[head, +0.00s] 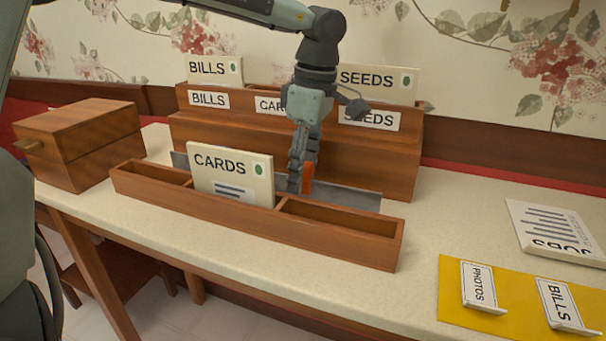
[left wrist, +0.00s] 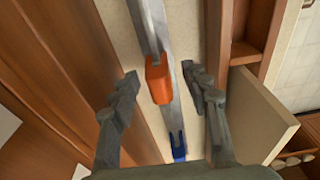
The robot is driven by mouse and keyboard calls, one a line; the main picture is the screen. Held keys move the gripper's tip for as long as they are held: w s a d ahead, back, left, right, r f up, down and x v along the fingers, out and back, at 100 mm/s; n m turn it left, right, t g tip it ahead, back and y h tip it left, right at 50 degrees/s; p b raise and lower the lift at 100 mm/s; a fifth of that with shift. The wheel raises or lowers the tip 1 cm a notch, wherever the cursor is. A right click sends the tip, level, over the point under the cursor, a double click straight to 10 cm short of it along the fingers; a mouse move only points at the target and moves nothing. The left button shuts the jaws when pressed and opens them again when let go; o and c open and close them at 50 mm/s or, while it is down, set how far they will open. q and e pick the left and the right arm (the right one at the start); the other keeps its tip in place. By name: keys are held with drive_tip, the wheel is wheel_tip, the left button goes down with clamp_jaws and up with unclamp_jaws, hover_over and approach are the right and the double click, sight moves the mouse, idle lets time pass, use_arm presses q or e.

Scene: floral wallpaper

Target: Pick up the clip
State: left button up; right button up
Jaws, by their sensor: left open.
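An orange clip (head: 307,177) sits on a grey metal strip (head: 348,197) on the table, behind the low wooden tray. My left gripper (head: 299,184) points down at the strip and partly hides the clip. In the left wrist view the orange clip (left wrist: 159,80) lies between the two spread fingers of my left gripper (left wrist: 161,77), with a gap on each side. A blue clip (left wrist: 178,143) shows lower on the same strip in that view. The left gripper is open and empty. My right gripper is not in view.
A wooden tray (head: 340,232) holding a CARDS card (head: 232,178) stands in front. A wooden sorter (head: 215,130) with BILLS and SEEDS cards stands behind. A wooden box (head: 85,140) is at left. A yellow mat (head: 450,290) with two labels lies at right.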

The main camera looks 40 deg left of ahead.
use_arm(q)
drive_tip(key=c, duration=1)
drive_tip(key=shift+o, duration=0.2)
